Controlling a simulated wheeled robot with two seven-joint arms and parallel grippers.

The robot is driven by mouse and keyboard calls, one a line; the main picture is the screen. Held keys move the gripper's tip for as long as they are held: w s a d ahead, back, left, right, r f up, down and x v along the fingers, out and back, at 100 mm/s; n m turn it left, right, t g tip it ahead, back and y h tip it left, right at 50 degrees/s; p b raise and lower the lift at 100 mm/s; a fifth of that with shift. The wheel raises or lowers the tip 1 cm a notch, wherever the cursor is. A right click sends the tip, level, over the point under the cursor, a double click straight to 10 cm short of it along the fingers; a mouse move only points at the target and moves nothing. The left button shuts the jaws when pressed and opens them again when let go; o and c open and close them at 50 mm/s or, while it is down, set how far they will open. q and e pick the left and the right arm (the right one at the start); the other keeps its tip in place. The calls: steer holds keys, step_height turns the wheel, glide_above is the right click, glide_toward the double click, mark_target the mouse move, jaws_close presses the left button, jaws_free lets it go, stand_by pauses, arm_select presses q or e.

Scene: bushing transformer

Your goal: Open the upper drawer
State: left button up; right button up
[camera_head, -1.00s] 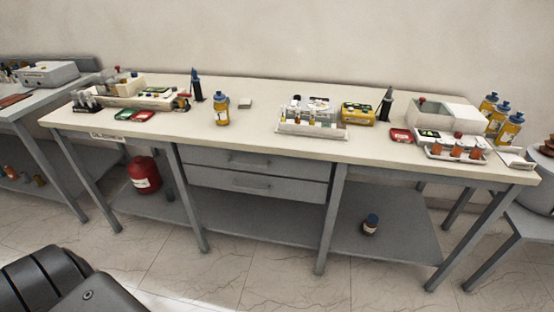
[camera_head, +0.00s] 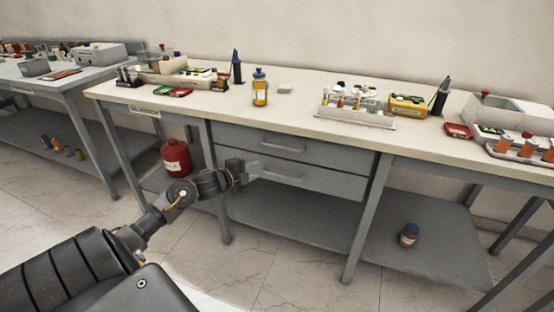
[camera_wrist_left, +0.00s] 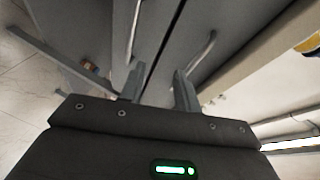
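The upper drawer (camera_head: 335,157) is shut under the tabletop, with a bar handle (camera_head: 283,146) across its front. The lower drawer (camera_head: 330,183) below it is also shut. My left gripper (camera_head: 254,170) is in front of the drawers near their left end, level with the lower one. In the left wrist view its two fingers (camera_wrist_left: 159,88) are apart with nothing between them. There the upper drawer's handle (camera_wrist_left: 202,52) is just beyond the right finger and the lower drawer's handle (camera_wrist_left: 134,30) is beyond the left finger. My right gripper is not in view.
The long table (camera_head: 300,112) carries a yellow bottle (camera_head: 260,88), a tube rack (camera_head: 355,112) and other lab items. A red canister (camera_head: 176,157) stands on the lower shelf left of the drawers. A small bottle (camera_head: 409,235) stands on the shelf at right.

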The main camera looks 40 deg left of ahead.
arm_select(q)
step_height(320, 180, up, 6)
steer(key=d+m+t+h, duration=0.1)
steer(key=m, duration=0.1)
steer(key=x, duration=1.1)
steer(key=shift+w+b, duration=0.15)
steer(key=shift+b, duration=0.2)
arm_select(e)
steer(key=shift+w+a+r, duration=0.3)
steer(key=shift+w+r, duration=0.5)
steer(key=shift+r, duration=0.15)
arm_select(q)
steer(key=shift+d+r, duration=0.1)
steer(key=shift+c, duration=0.2)
jaws_close()
arm_select(e)
steer(key=shift+s+f, duration=0.15)
steer(key=shift+s, duration=0.05)
